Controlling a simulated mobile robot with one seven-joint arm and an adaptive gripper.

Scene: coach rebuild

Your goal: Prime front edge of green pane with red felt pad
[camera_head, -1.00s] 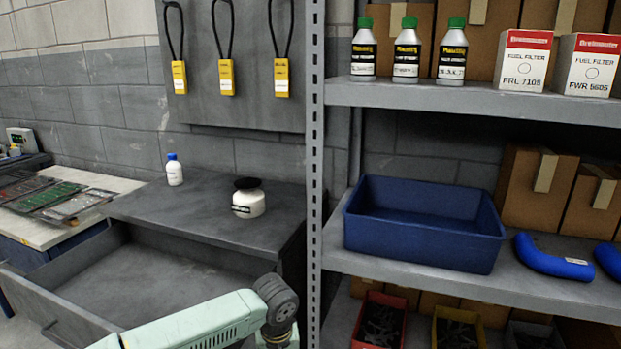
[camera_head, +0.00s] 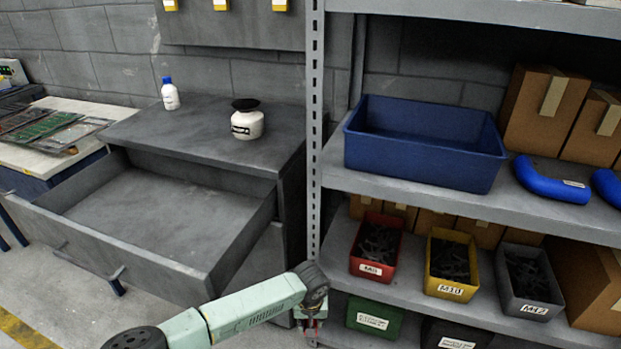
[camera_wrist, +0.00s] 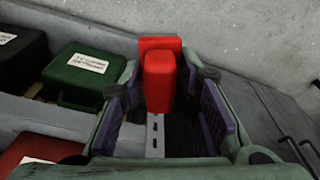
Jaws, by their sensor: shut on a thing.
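My gripper (camera_wrist: 168,85) is shut on the red felt pad (camera_wrist: 160,78), a red block with a wider red part behind it, in the wrist view. The green pane (camera_head: 52,134) lies flat among darker panes on the pale bench top at the far left, well away from my gripper. A white jar with a black top (camera_head: 247,124) and a white bottle with a blue cap (camera_head: 170,97) stand on the grey cabinet.
The cabinet's open drawer (camera_head: 140,206) is empty and juts out between my arm and the bench (camera_head: 98,152). Shelving at right holds a blue tray (camera_head: 425,165) and small bins. A green case (camera_wrist: 86,72) is left of my gripper in the wrist view.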

